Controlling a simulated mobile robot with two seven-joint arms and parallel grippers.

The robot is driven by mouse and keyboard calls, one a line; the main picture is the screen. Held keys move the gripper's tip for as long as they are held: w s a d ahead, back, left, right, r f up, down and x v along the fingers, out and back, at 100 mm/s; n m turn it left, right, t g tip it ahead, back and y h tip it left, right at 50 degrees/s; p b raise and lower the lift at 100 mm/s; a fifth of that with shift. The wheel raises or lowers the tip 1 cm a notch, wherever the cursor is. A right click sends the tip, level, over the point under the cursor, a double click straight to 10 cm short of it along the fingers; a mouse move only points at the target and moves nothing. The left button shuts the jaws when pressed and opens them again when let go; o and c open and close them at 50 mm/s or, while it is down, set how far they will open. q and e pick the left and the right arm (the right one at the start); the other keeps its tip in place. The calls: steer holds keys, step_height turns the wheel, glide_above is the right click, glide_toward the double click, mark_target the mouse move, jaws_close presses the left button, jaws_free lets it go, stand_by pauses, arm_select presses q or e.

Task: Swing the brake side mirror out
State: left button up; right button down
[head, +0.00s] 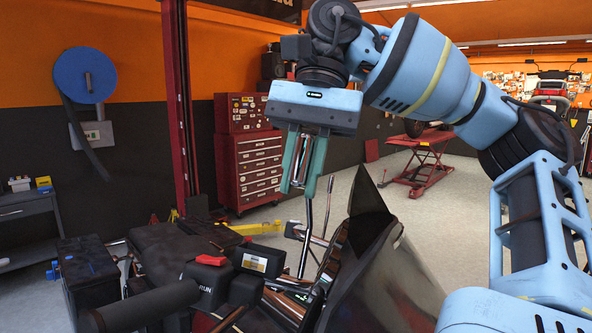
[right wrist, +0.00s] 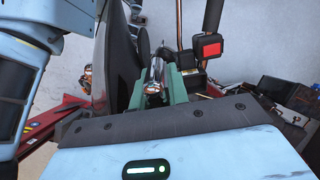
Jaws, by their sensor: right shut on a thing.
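The brake side mirror (head: 302,163) is a narrow chrome piece seen nearly edge-on between the green fingers of my right gripper (head: 299,188). Its thin dark stalk (head: 305,240) runs down from the fingers to the handlebar controls. In the right wrist view the chrome mirror (right wrist: 154,74) lies between the fingers of my right gripper (right wrist: 155,85), which is shut on it. The fingers hide part of the mirror, and its glass face cannot be made out. My left gripper is not in view.
The black handlebar grip (head: 150,305) and the switch housing marked RUN (head: 207,281) are at lower left. A dark windscreen (head: 385,270) stands close right of the stalk. Behind are a red tool cabinet (head: 250,170) and a red lift (head: 425,160), with open floor between.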

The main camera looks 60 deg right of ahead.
steer(key=c, duration=1.4)
jaws_free()
steer(key=shift+s, duration=0.15)
steer(key=shift+o, duration=0.2)
steer(key=shift+d+r, duration=0.1)
steer(key=shift+d+r, duration=0.1)
steer(key=shift+r, duration=0.15)
steer(key=shift+v, duration=3.55)
